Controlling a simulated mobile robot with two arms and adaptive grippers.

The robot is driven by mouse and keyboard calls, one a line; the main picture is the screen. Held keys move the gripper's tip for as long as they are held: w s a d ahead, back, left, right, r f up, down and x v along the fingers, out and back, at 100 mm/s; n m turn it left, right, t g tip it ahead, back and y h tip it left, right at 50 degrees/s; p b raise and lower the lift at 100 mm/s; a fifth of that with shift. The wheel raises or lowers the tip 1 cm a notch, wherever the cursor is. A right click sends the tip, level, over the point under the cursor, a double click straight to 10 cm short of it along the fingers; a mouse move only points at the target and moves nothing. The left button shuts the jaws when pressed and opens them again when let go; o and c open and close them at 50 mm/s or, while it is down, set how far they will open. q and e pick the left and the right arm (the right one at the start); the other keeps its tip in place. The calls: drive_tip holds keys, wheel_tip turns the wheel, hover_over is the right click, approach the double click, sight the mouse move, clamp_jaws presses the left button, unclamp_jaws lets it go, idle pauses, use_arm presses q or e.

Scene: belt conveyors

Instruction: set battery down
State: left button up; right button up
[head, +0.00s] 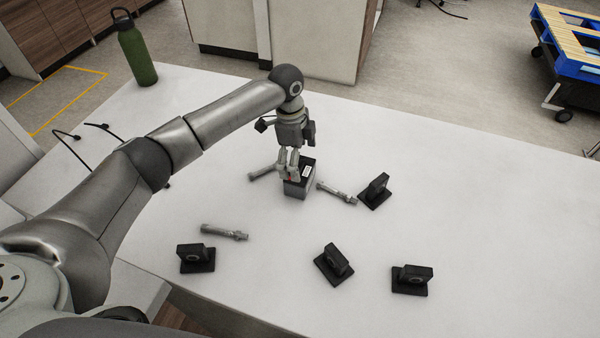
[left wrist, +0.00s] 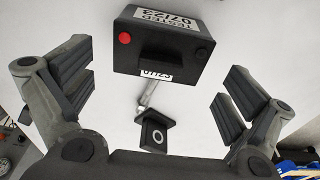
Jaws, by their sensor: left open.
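The battery (head: 298,188) is a small box with a dark top, a grey lower body and a white label. It appears to stand upright on the white table (head: 440,215). In the left wrist view the battery (left wrist: 160,48) shows a red terminal and a "TESTED" label at the top middle. My left gripper (head: 289,168) is right at the battery, its fingers partly covering it in the head view. In the left wrist view its fingers are spread wide, with visible gaps to the battery on both sides. My right gripper is not in view.
Metal rods lie around the battery: one at left (head: 262,173), one at right (head: 337,194), one nearer (head: 224,232). Several black brackets stand nearby, including one at right (head: 375,191) and one in front (head: 334,264). A green bottle (head: 138,55) stands far left. The table's right side is clear.

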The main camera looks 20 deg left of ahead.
use_arm(q)
drive_tip(key=shift+d+f, duration=0.1)
drive_tip(key=shift+f, duration=0.65)
clamp_jaws()
drive_tip(key=shift+r, duration=0.1)
idle(0.4)
